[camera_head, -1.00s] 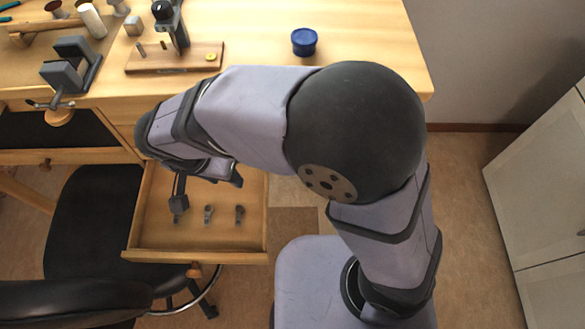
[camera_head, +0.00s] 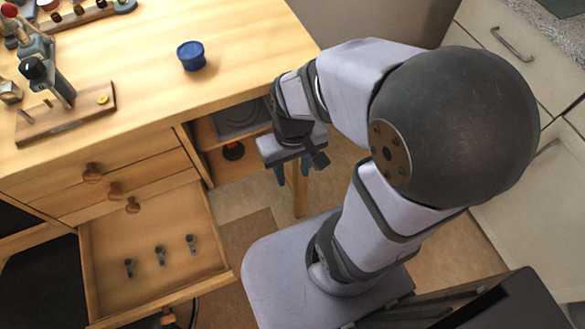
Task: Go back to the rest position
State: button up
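My gripper (camera_head: 292,171) hangs pointing down in the middle of the view, in front of the workbench (camera_head: 145,75) and right of the open drawer. Its two dark fingers stand apart with nothing seen between them. My arm is folded, with its large dark elbow joint to the right. The gripper touches nothing that I can see.
The open drawer (camera_head: 95,279) holds three small grey metal pieces, the middle one (camera_head: 160,256) among them. A blue tub (camera_head: 191,56) and a wooden stand (camera_head: 60,116) are on the bench. An open shelf (camera_head: 222,165) lies behind the gripper. Grey cabinets (camera_head: 490,75) stand right.

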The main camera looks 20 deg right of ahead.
dwell(0.3)
notch_tip(320, 180, up, 18)
jog(key=p, duration=1.8)
notch_tip(320, 180, down, 58)
jog(key=b, duration=5.7)
jog(key=shift+r+b, duration=0.2)
jog(key=shift+b, duration=0.1)
